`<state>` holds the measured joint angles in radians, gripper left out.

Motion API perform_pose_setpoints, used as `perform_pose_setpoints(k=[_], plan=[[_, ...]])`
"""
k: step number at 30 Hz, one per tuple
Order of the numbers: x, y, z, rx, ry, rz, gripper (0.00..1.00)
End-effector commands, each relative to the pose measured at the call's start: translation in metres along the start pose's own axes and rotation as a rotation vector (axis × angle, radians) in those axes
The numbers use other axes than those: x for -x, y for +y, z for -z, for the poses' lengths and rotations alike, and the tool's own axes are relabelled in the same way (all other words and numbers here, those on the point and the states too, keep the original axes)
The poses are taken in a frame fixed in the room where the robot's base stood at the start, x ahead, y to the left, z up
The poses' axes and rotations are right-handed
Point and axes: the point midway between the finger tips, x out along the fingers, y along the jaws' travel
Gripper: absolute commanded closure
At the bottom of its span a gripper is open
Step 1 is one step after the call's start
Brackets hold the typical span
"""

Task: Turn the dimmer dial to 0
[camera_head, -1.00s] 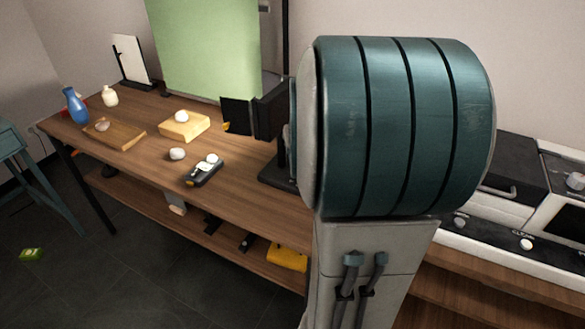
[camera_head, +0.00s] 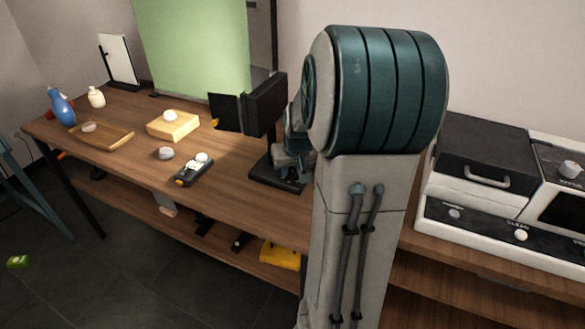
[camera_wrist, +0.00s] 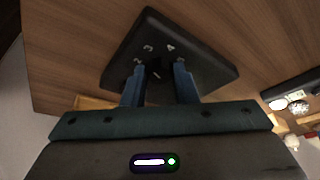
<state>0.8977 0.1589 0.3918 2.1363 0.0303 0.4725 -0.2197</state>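The dimmer is a black, square plate (camera_wrist: 205,66) with white numerals, seen below the fingers in the wrist view; 2, 3 and 4 can be read. In the head view the black plate (camera_head: 266,174) lies on the table, partly hidden by my arm. My gripper (camera_wrist: 159,68) has two blue fingers standing apart over the plate. A dark shape, probably the dial (camera_wrist: 156,67), shows between the fingertips. Its pointer and setting cannot be read, and I cannot tell if the fingers touch it. In the head view my gripper (camera_head: 290,160) is low over the plate, mostly hidden.
A black screen-like box (camera_head: 266,103) stands close behind the gripper. A dark handheld device (camera_head: 194,172), a grey knob-like piece (camera_head: 166,153), a yellow block (camera_head: 173,126) and a wooden tray (camera_head: 100,137) lie to the left. A white appliance (camera_head: 480,180) stands to the right.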

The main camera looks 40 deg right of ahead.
Motion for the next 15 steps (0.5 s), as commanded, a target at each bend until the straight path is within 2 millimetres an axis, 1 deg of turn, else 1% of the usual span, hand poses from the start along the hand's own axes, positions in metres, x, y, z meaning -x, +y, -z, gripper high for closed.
perform_pose_setpoints(k=[1, 2, 11, 15], plan=[[0.0001, 0.0, 0.0, 0.0, 0.0, 0.0, 0.88], [0.0001, 0.0, 0.0, 0.0, 0.0, 0.0, 0.97], [0.0012, 0.0003, 0.0003, 0.014, 0.0, 0.007, 0.97], [0.0025, 0.0012, 0.0008, 0.053, -0.001, 0.023, 0.97]])
